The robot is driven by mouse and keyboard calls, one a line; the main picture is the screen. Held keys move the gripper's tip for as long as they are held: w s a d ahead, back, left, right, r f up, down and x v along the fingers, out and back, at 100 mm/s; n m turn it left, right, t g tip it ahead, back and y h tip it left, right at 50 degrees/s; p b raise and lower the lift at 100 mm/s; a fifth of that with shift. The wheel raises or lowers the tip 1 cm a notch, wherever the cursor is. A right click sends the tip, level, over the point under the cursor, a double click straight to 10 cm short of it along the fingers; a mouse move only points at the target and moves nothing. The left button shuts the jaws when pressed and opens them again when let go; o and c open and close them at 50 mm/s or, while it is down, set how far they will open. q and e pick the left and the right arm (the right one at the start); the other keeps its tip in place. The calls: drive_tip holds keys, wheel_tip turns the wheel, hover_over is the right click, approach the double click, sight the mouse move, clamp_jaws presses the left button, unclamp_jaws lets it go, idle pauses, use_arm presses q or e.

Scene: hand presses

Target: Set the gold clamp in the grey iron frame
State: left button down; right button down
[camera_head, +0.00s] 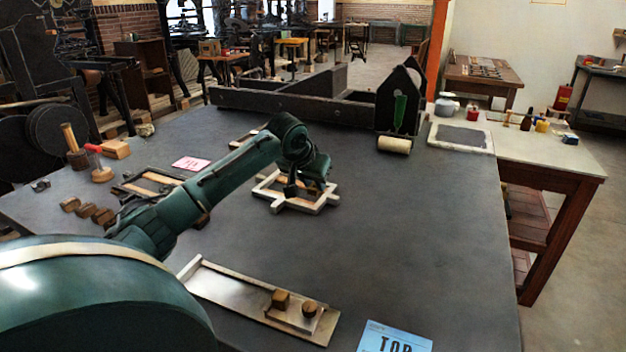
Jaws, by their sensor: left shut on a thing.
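A pale grey frame (276,201), with short stubs on its outer sides and tan strips inside, lies on the dark table top. My left gripper (309,188) points down over the far right part of this frame. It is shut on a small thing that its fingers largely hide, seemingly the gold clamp. I cannot tell whether that thing touches the frame. My right gripper is not in view.
A darker frame with tan strips (155,183) lies at left, near wooden blocks (87,211) and a pink card (191,164). A metal tray (225,288) and blue card (395,338) are in front. A dark press bed with a roller (394,145) stands behind.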

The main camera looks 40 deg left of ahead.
use_arm(q)
drive_tip(key=shift+f, duration=0.65)
drive_tip(key=c, duration=1.1)
unclamp_jaws()
drive_tip(key=shift+c, duration=0.2)
